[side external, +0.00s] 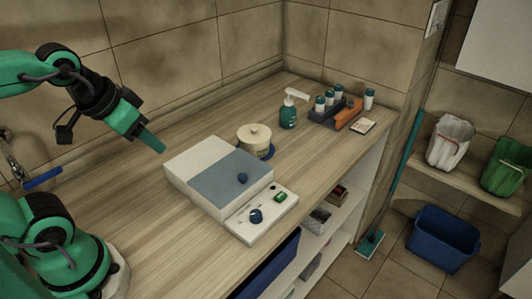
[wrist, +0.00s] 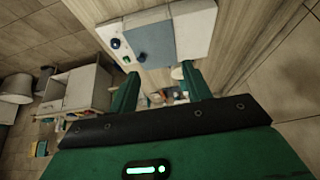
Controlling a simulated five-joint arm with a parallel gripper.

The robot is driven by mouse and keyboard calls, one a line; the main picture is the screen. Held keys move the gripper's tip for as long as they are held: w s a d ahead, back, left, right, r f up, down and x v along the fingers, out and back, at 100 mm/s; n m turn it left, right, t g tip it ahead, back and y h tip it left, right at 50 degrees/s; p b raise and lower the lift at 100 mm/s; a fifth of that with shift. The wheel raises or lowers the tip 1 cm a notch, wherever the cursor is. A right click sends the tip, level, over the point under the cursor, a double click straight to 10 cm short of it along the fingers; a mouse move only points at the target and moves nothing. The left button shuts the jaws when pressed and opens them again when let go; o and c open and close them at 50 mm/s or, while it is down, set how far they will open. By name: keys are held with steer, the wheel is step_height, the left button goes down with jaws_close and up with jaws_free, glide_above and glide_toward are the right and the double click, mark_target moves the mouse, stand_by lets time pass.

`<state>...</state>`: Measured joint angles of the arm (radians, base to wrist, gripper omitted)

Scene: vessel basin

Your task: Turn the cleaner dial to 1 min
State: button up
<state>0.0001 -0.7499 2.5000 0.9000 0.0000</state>
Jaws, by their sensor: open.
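The cleaner (side external: 185,165) is a white box with a blue-grey lid (side external: 225,180) and a dark blue knob (side external: 242,178) on the lid. Its low front panel carries a dark blue dial (side external: 255,215) and a green switch (side external: 280,197). The dial's marks are too small to read. In the wrist view the cleaner (wrist: 190,30) is at the top, with the dial (wrist: 115,43) on its left part. My gripper (side external: 161,149) is open and empty, above the counter at the cleaner's back left, clear of the dial. Both fingers show in the wrist view (wrist: 160,72).
A cream lidded pot (side external: 254,138) stands behind the cleaner. The counter (side external: 125,195) left of the cleaner is clear. A tiled wall runs behind.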

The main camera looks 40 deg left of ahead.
steer(key=shift+w+d, duration=0.1)
steer(key=shift+w, duration=0.05)
steer(key=n+g, duration=0.2)
steer(key=g, duration=0.4)
glide_toward(255, 214)
steer(key=shift+f, duration=0.4)
steer(key=shift+f, duration=0.15)
steer(key=shift+f, duration=3.75)
